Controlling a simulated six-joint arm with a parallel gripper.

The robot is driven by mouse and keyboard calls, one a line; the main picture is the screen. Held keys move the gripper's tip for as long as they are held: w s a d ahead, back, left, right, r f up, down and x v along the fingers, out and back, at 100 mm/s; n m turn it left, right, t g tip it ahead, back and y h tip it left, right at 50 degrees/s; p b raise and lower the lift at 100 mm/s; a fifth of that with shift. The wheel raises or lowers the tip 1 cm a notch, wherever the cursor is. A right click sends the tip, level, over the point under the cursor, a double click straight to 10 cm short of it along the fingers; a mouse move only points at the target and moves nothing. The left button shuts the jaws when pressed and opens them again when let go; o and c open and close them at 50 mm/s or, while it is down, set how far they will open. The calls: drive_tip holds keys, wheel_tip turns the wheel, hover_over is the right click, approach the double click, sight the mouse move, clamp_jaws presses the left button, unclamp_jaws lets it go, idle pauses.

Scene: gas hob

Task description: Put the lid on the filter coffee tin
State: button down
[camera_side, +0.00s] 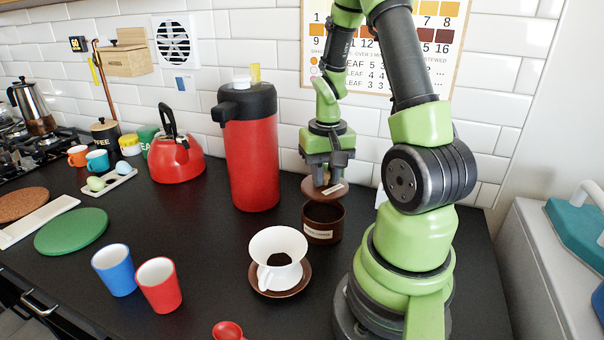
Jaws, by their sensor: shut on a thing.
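The filter coffee tin (322,224) is a dark brown round tin with a pale label, standing upright on the black counter. Its top is open and its dark inside shows. My gripper (324,178) points down above the tin and is shut on the brown lid (311,188). The lid is a round disc, held apart from the tin, a little above its rim and roughly over it. Part of the lid is hidden behind my gripper's fingers.
A tall red airpot (252,150) stands left of the tin. A white dripper (278,262) on a brown saucer (281,293) is in front. A red scoop (228,331), red cup (159,286) and blue cup (115,271) stand nearer. A red kettle (177,160) is further left.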

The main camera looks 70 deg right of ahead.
drive_tip(key=shift+f, duration=2.1)
drive_tip(key=shift+f, duration=0.55)
drive_tip(key=c, duration=0.9)
unclamp_jaws()
wheel_tip(320, 180, up, 10)
